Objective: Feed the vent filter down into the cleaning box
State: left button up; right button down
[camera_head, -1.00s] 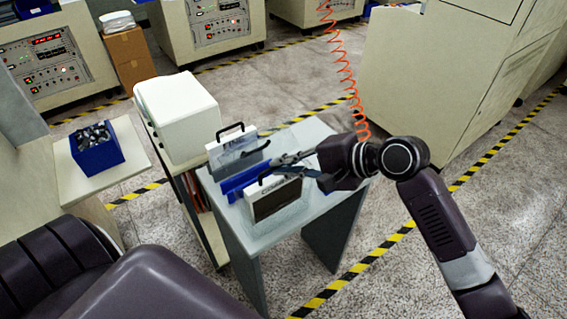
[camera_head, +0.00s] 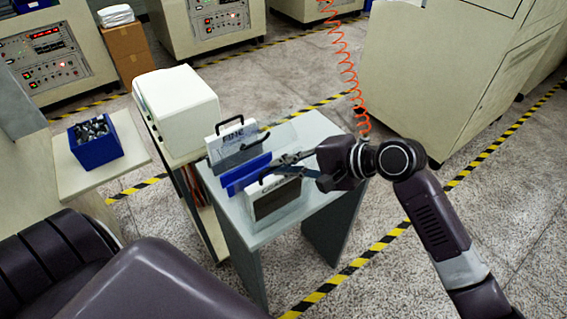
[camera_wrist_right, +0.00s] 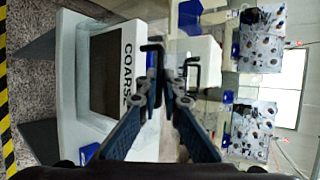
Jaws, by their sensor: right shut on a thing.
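A white-framed filter marked COARSE (camera_head: 277,203), with a dark panel, stands upright at the front of the small table. My right gripper (camera_head: 278,164) is shut on its black handle from above. In the right wrist view the filter's lettered frame (camera_wrist_right: 127,70) lies to the left of my right gripper (camera_wrist_right: 166,88). A blue part (camera_head: 246,174), which looks like part of the cleaning box, stands just behind the filter. I cannot tell how far the filter's lower edge is inside a box. My left gripper is out of view.
A white filter marked FINE (camera_head: 230,138), with a black handle, stands behind the blue part. A large white box (camera_head: 178,105) is at the table's back left. A blue bin (camera_head: 95,142) of metal parts sits further left. The table's right side (camera_head: 318,140) is clear.

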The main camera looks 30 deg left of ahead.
jog(key=shift+f+b, duration=0.3)
jog(key=shift+f, duration=0.6)
jog(key=c, duration=2)
grip_release()
jog(key=v, duration=1.2)
